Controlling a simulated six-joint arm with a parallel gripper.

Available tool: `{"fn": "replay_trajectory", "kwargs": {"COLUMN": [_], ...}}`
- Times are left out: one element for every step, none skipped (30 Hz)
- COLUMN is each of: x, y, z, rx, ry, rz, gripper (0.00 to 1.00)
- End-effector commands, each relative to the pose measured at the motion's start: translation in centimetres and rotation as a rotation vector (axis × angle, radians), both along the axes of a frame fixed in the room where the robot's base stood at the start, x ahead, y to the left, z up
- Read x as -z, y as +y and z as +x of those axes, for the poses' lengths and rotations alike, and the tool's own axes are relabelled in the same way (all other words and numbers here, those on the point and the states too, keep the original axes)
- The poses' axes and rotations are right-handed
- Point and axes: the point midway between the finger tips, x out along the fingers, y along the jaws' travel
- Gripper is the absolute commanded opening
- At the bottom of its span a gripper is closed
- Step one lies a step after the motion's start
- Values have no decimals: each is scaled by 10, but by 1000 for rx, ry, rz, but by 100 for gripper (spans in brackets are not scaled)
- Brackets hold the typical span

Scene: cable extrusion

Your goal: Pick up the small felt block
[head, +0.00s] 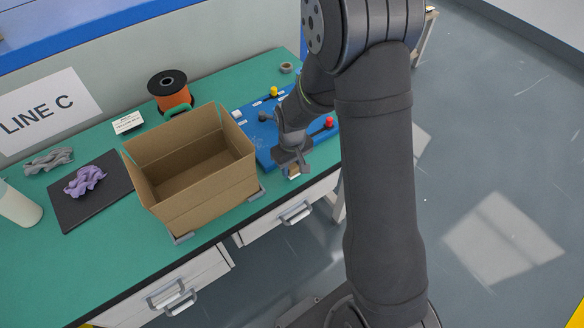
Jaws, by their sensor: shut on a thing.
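My gripper (292,169) is at the right of the cardboard box, over the front edge of the blue board. It is shut on a small pale block (294,173), which I take to be the felt block. Only a little of the block shows below the fingers, and the rest is hidden by the gripper. Whether the block is clear of the surface under it is hard to tell from this view.
An open, empty-looking cardboard box (196,203) stands left of my gripper. The blue board (262,148) carries yellow and red knobs. An orange spool (174,99) stands behind the box. A black mat (70,208) with a purple cloth (85,181) lies at the left.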

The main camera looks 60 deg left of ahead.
Motion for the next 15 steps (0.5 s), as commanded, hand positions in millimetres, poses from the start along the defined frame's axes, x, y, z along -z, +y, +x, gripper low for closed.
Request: {"fn": "replay_trajectory", "kwargs": {"x": [-6,-9,-14,-19,-24,-32,-37,-40,-45,-49,-53,-59,-63,-67,-72], "y": [0,0,0,1,1,1,-1,-8,-16,-21,-26,-34,-39,-44,-51], "z": [0,0,0,0,0,0,2,8,14,18,23,29,34,38,44], "rx": [0,0,0,0,0,0,2,5,6,6,7,6,7,6,7], "ry": [-1,-1,-1,-1,-1,-1,-1,-1,-1,-1,-1,-1,-1,-1,-1], "rz": [2,2,2,4,3,4,4,2,2,1,3,2,3,2,2], "gripper": [11,11,11,11,11,11,11,11,11,11,11,11,11,11,11]}}
